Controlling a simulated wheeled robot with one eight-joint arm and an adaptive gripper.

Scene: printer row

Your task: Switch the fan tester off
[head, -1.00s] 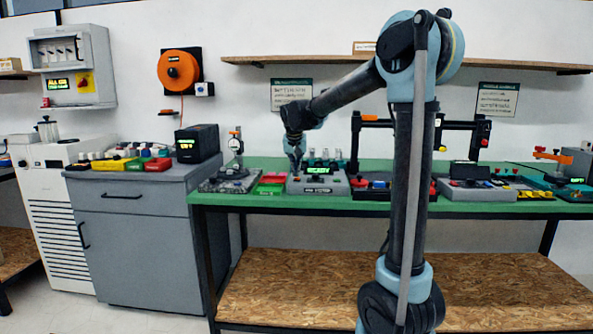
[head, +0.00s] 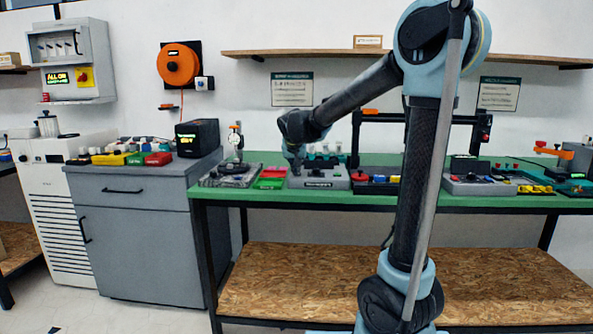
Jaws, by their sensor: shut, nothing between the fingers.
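The fan tester, which I take to be the grey box (head: 330,182) with a dark front label, sits on the green bench top. Its label is too blurred to read for certain. No lit green text shows on its display now. My gripper (head: 296,168) points down at the left part of this box, shut with nothing in it. I cannot tell whether the fingertips touch the box or are just above it. The switch itself is too small or hidden behind the gripper to make out.
A red and green tray (head: 269,179) and a dark fixture (head: 230,176) stand left of the box. A unit with coloured buttons (head: 376,183) is close on its right. A shelf (head: 300,54) runs above. My upright arm hides part of the bench.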

